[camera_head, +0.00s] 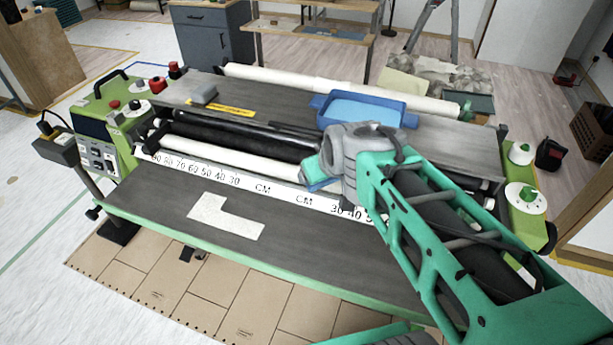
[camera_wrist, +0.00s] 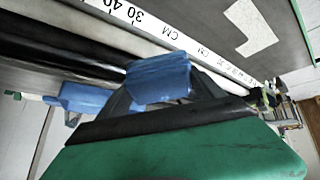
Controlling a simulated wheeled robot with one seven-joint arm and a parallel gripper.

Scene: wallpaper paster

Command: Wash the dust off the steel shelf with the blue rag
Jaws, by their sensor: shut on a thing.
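The blue rag (camera_wrist: 158,78) is between the fingers of my gripper (camera_wrist: 165,95) in the wrist view. In the head view my gripper (camera_head: 318,172) is over the middle of the machine, near the ruler strip, with a bit of blue showing at its tip. My arm hides part of the machine. A flat dark-grey shelf (camera_head: 165,205) forms the machine's front. A pale L-shaped patch (camera_head: 225,217) lies on it, left of my gripper; it also shows in the wrist view (camera_wrist: 250,27). I cannot tell for sure whether it is dust.
A blue tub (camera_head: 365,108) with light-blue contents stands on the rear board, behind my gripper. Black and white rollers (camera_head: 235,135) and a ruler strip (camera_head: 262,188) cross the machine. The front shelf's left part is otherwise clear.

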